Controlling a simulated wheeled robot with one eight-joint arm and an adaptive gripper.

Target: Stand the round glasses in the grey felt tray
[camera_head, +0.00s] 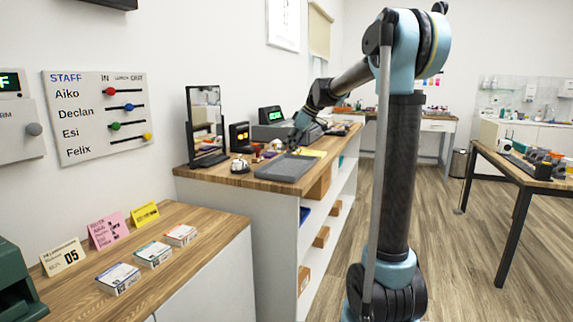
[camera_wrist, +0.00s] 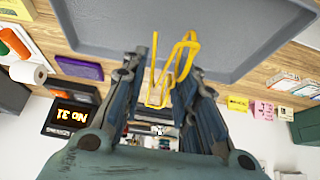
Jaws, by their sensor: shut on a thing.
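The grey felt tray (camera_head: 284,168) lies on the wooden counter in the head view. In the wrist view the tray (camera_wrist: 110,25) fills the top, and its inside looks empty where it shows. My gripper (camera_wrist: 158,90) is shut on yellow-framed glasses (camera_wrist: 186,55) in the wrist view. The frame and a temple stick out past the fingers, in front of the tray. I cannot tell the lens shape or whether the glasses touch the tray. In the head view my gripper (camera_head: 294,138) is at the tray's far end, and the glasses are too small to make out.
A mirror (camera_head: 205,120), a lit display (camera_head: 239,136) and small items stand left of and behind the tray. The wrist view also shows a purple box (camera_wrist: 78,68) and a white roll (camera_wrist: 27,72) beside the tray.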

